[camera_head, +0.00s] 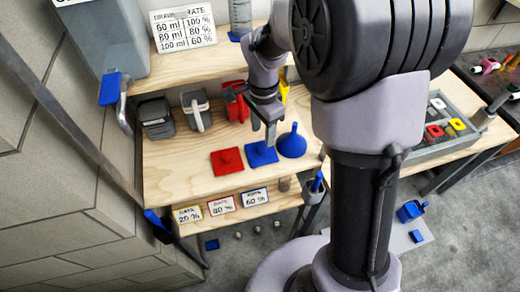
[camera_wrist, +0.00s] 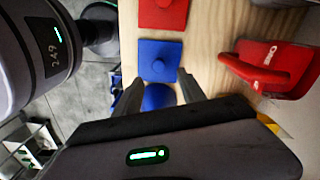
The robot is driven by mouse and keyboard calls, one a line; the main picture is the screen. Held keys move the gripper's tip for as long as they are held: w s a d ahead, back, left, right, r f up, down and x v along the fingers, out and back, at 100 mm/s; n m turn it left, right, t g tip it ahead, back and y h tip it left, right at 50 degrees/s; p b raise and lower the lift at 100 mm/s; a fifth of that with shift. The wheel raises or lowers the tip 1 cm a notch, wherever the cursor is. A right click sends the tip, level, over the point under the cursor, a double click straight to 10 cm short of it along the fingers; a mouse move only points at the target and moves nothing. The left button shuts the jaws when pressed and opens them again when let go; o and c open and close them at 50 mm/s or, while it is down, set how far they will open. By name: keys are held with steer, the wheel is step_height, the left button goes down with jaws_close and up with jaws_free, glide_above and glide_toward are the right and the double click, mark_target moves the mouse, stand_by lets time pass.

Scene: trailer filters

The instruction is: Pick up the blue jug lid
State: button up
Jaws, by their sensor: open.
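The blue jug lid (camera_head: 262,155) is a flat blue square with a small round knob, lying on the wooden shelf between a red lid (camera_head: 227,162) and a blue funnel (camera_head: 292,142). In the wrist view the blue lid (camera_wrist: 159,61) lies just beyond the fingertips, its knob facing up. My gripper (camera_head: 268,143) is over the lid in the head view, pointing down. In the wrist view my gripper (camera_wrist: 160,88) has its two fingers apart with nothing held between them. The blue funnel (camera_wrist: 158,97) shows partly between the fingers.
A red jug (camera_head: 236,101) and grey jugs (camera_head: 196,110) stand behind on the shelf. The red jug (camera_wrist: 268,68) is right of the lid in the wrist view. Rate cards (camera_head: 222,206) sit below the front edge. The shelf's left front is clear.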

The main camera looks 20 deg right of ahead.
mark_target(262, 147)
step_height(262, 147, down, 6)
steer(key=shift+a+f+b, duration=0.1)
steer(key=shift+a+b, duration=0.05)
steer(key=shift+b, duration=0.55)
steer(key=shift+s, duration=0.1)
jaws_close()
